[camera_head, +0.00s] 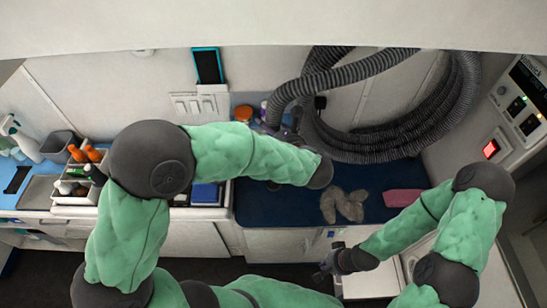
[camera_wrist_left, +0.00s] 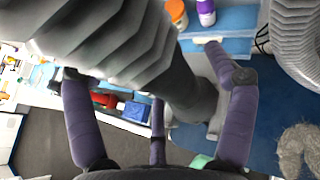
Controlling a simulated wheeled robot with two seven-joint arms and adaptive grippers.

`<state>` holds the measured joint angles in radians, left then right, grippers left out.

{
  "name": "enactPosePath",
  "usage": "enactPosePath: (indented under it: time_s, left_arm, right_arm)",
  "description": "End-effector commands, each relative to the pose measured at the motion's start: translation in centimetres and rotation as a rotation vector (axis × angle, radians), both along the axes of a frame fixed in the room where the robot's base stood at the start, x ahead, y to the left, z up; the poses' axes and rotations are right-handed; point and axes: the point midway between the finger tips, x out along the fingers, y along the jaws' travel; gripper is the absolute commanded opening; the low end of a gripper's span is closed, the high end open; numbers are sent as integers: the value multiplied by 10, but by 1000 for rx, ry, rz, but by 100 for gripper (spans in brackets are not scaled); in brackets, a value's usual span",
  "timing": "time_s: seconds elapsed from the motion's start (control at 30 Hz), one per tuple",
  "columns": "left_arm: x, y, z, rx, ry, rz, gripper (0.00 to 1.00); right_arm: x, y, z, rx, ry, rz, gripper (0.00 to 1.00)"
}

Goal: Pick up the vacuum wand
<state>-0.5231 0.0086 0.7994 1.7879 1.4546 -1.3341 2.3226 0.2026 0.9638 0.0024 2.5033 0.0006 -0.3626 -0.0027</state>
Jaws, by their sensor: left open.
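The ribbed grey hose (camera_wrist_left: 105,45) is large and close in the left wrist view. A smooth dark grey tube (camera_wrist_left: 190,92), which looks like the vacuum wand, continues from it. My left gripper (camera_wrist_left: 158,88) is open, its purple fingers spread on both sides of the tube. I cannot tell whether any finger touches it. In the head view my left forearm hides the wand and most of this gripper. My right gripper (camera_head: 332,264) is low in front of the cabinet, far from the wand; its finger opening is unclear.
More grey hose (camera_head: 400,140) hangs coiled on the back wall. On the dark blue mat (camera_head: 265,208) lie grey fur clumps (camera_head: 342,205) and a pink cloth (camera_head: 402,198). A bottle caddy (camera_head: 80,180) stands left. Orange and purple bottles (camera_wrist_left: 205,12) stand behind the wand.

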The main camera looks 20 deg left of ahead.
Motion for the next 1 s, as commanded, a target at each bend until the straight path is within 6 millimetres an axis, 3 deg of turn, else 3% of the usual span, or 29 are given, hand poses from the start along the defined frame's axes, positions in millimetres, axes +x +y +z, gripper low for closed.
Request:
enactPosePath:
  time_s: [0.13,0.37,0.4,0.73,1.0]
  left_arm:
    - [0,0,0,0,0,0,84]
    - [0,0,0,0,0,0,20]
    - [0,0,0,1,1,0,17]
    - [-1,-1,4,0,-3,1,16]
    - [-4,-1,35,-2,-6,1,16]
  right_arm:
    - [0,0,0,0,0,0,0]
    - [0,0,0,0,0,0,0]
    - [0,0,0,0,0,0,0]
    - [0,0,0,0,0,0,0]
    - [0,0,2,0,0,0,0]
